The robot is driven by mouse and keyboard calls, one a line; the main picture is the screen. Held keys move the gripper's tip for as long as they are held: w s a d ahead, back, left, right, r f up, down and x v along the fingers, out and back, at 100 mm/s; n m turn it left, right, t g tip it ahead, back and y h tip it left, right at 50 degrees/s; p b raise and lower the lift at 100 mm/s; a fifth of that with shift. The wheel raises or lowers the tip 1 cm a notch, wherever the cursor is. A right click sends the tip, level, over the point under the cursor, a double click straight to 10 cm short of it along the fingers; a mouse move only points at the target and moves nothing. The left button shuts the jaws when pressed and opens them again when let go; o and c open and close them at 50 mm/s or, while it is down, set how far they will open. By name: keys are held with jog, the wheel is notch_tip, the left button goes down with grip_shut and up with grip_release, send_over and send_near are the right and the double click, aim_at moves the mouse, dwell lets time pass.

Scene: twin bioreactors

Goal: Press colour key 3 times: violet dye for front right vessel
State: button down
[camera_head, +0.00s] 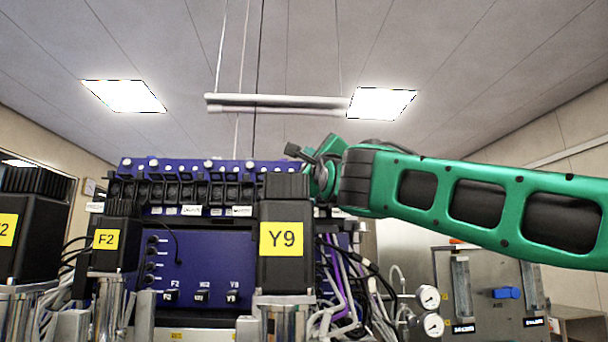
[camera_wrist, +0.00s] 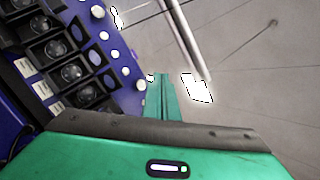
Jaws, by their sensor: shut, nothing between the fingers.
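A dark blue unit (camera_head: 190,262) stands behind the vessels, with a row of black modules and several pale round knobs along its top. The same modules (camera_wrist: 68,72) and pale knobs (camera_wrist: 98,12) fill the upper left of the wrist view. I cannot tell which part is the colour key. The front right vessel's black head (camera_head: 282,225) carries a yellow label reading Y9. My gripper (camera_head: 322,172) is at the unit's upper right end. In the wrist view its green fingers (camera_wrist: 163,92) are together and empty, close beside the last knobs; I cannot tell whether they touch.
Another black head labelled F2 (camera_head: 112,242) stands left of Y9, with a third at the left edge. Cables and a violet tube (camera_head: 335,262) hang right of Y9. Gauges (camera_head: 429,297) and a grey panel (camera_head: 475,265) with flow tubes stand at the right.

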jog(key=shift+w+f, duration=0.25)
jog(key=shift+w, duration=0.55)
jog(key=shift+w+f, duration=0.2)
jog(key=shift+w, duration=0.6)
dwell(0.9)
jog(key=shift+w, duration=0.3)
